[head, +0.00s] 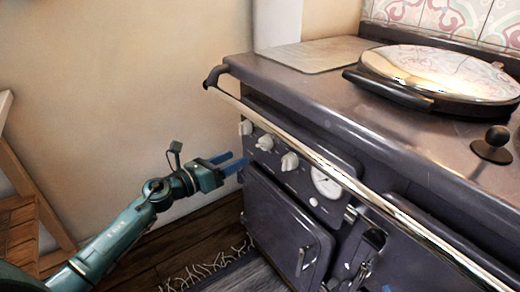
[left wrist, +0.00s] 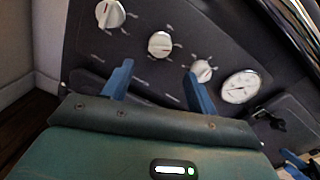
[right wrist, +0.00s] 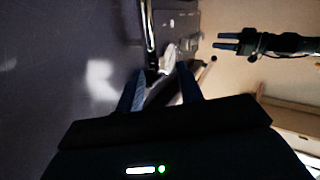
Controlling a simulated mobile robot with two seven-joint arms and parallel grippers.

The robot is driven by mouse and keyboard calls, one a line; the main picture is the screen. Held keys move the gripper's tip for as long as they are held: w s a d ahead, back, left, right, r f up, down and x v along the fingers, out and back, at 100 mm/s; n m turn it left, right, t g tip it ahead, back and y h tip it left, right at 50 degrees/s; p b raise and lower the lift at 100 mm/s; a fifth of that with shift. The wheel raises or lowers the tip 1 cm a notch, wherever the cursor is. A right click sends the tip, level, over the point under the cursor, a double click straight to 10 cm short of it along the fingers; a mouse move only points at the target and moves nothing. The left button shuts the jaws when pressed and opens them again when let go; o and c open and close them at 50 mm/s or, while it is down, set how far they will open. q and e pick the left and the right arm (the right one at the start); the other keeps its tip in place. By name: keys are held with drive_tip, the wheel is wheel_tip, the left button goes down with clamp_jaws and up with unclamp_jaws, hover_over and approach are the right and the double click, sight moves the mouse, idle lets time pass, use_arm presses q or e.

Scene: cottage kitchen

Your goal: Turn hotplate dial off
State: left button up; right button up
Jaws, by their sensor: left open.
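Three white dials sit in a row on the stove's dark front panel: the left dial (head: 245,127), the middle dial (head: 265,143) and the right dial (head: 289,161). In the left wrist view they are the left dial (left wrist: 111,13), middle dial (left wrist: 160,43) and right dial (left wrist: 202,70). Their markings are too small to read. My left gripper (head: 232,162) is open and empty, in front of and below the dials. In its wrist view, the middle dial appears beyond the gap between the blue fingers (left wrist: 158,68), apart from them. My right gripper (right wrist: 160,70) is open, outside the head view.
A round gauge (head: 325,183) is right of the dials. A metal rail (head: 300,147) runs along the stove front above them. A lidded hotplate (head: 440,72) is on top. A wooden stand (head: 22,205) is at the left. A fringed rug (head: 215,268) lies below.

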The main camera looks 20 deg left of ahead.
sight(264, 144)
use_arm(q)
drive_tip(key=x, duration=0.9)
drive_tip(key=shift+d+b, duration=0.15)
drive_tip(key=shift+b, duration=0.3)
use_arm(e)
drive_tip(key=shift+a+t, duration=0.1)
drive_tip(key=shift+t, duration=0.2)
use_arm(q)
drive_tip(key=shift+c, duration=0.4)
drive_tip(key=c, duration=0.9)
use_arm(e)
drive_tip(key=shift+w, duration=0.1)
